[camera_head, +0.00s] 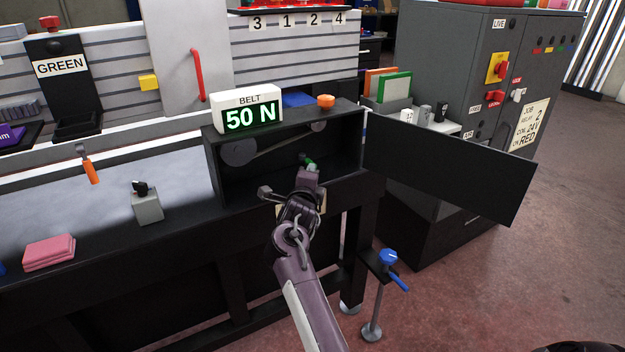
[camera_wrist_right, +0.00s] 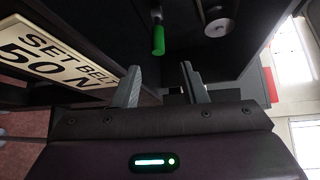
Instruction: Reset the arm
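My right gripper (camera_head: 288,181) is in front of the open belt box (camera_head: 211,165). Its two fingers stand apart in the right wrist view (camera_wrist_right: 161,68), with nothing between them. A green-ended handle (camera_wrist_right: 158,40) lies beyond the fingertips, apart from them; it also shows inside the box in the head view (camera_head: 309,162). The belt display (camera_head: 252,118) on the box reads 50 N. A plate reading SET BELT 50 N (camera_wrist_right: 55,55) is beside the gripper; in the head view it is mostly hidden behind the gripper. My left gripper is not in view.
The box's dark door (camera_head: 450,165) stands open to the right. An orange knob (camera_head: 326,101) sits on the box. A blue-handled stand (camera_head: 389,258) is below right. A grey block with a black knob (camera_head: 147,207) and pink pads (camera_head: 49,252) lie on the table at left.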

